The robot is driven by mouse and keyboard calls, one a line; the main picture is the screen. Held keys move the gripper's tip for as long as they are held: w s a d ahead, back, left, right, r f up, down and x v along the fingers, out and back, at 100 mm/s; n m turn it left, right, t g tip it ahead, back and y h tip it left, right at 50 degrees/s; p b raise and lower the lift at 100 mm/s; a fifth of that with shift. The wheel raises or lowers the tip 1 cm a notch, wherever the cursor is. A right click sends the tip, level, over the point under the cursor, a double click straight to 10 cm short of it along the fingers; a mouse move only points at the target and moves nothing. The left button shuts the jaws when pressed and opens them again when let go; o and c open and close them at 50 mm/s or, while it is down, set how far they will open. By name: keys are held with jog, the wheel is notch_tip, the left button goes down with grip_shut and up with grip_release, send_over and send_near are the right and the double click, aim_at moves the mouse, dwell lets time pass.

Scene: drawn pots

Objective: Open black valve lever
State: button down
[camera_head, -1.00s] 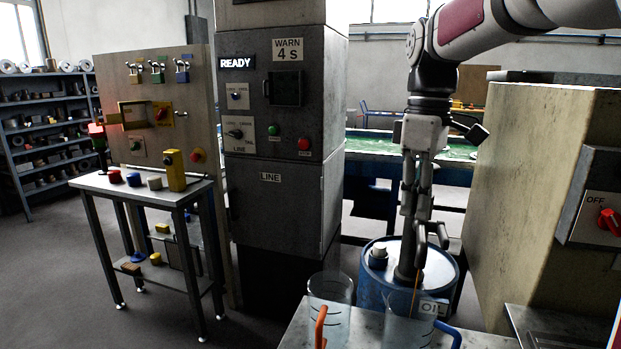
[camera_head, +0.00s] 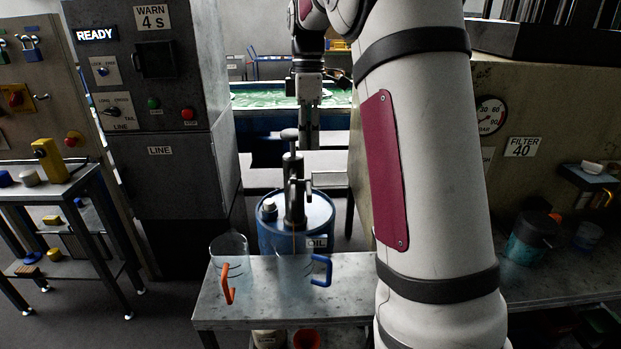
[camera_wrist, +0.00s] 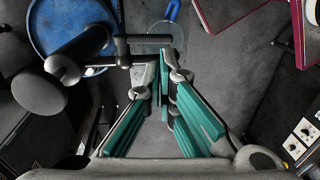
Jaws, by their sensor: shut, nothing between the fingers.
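A dark grey pump (camera_head: 294,205) stands upright on the blue oil drum (camera_head: 268,238). A small dark T-shaped lever (camera_head: 306,186) sits on its right side; it appears to be the valve lever. In the wrist view the T-shaped lever (camera_wrist: 122,50) lies just left of the fingertips, with the round pump knob (camera_wrist: 38,92) further left. My gripper (camera_head: 310,146) points down behind and above the lever. In the wrist view my gripper (camera_wrist: 165,58) is shut and empty; contact with the lever cannot be told. A thin amber line (camera_head: 293,243) hangs below the pump.
Two clear jugs, one with an orange handle (camera_head: 227,283) and one with a blue handle (camera_head: 322,270), stand on the metal table (camera_head: 345,290) before the drum. A grey cabinet (camera_head: 165,185) stands left. A large beige cabinet (camera_head: 490,100) stands right.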

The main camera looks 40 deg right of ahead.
aim_at(310, 193)
jog(key=f, duration=0.3)
jog(key=f+p, duration=0.1)
jog(key=f, duration=0.3)
jog(key=s+f, duration=0.1)
jog(key=f, duration=0.2)
jog(key=shift+a+f+p, duration=0.15)
jog(key=shift+a+p, duration=0.2)
jog(key=shift+s+a+f, duration=0.1)
jog(key=shift+s+f, duration=0.05)
jog(key=shift+f, duration=0.3)
jog(key=shift+s+a+f, duration=0.1)
jog(key=shift+s+f, duration=0.05)
jog(key=shift+f, duration=0.3)
jog(key=shift+s, duration=0.1)
